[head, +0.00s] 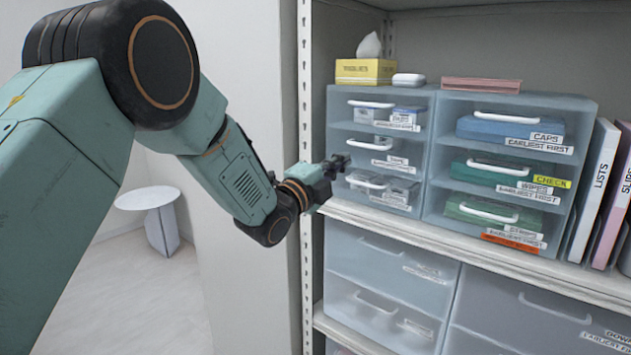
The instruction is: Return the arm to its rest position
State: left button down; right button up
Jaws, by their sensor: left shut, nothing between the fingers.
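My left arm comes in from the left across the picture. My left gripper (337,165) is small and dark, at the end of the arm, in front of the left edge of the left drawer unit (425,140). Its fingers are shut with nothing held. From this one view I cannot tell whether it touches the drawer unit. My right gripper is not in view.
A shelf (480,244) holds the left unit and a right drawer unit (580,125). A tissue box (365,72) stands on top. Binders (594,190) stand at the right. Larger drawers (385,275) are below. A round side table (147,198) stands back left.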

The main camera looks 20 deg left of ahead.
pick_arm(q)
jog(key=v, duration=0.7)
jog(key=s+a+f+n+g+y, duration=0.1)
jog(key=s+f+n+g+y, duration=0.2)
jog(key=f+n, duration=0.5)
jog(key=s+a+f+n+g+y+b, duration=0.1)
jog(key=s+f+n+g, duration=0.4)
jog(key=f, duration=0.7)
jog(key=s+f+n+g+y, duration=0.1)
jog(key=s+f+n+y, duration=0.1)
jog(key=s+f+n, duration=0.5)
jog(key=s+f+n+g, duration=0.1)
jog(key=s+f+g, duration=0.4)
jog(key=s+f, duration=0.5)
jog(key=s+a+f+n+g+y+b, duration=0.1)
jog(key=s+f+g, duration=0.4)
jog(key=s, duration=1.5)
notch_tip(320, 180, down, 5)
jog(key=shift+s+f+n, duration=0.15)
jog(key=shift+s+n, duration=0.15)
jog(key=shift+s, duration=0.1)
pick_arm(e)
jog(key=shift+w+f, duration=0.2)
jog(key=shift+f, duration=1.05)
pick_arm(q)
jog(key=shift+w, duration=0.25)
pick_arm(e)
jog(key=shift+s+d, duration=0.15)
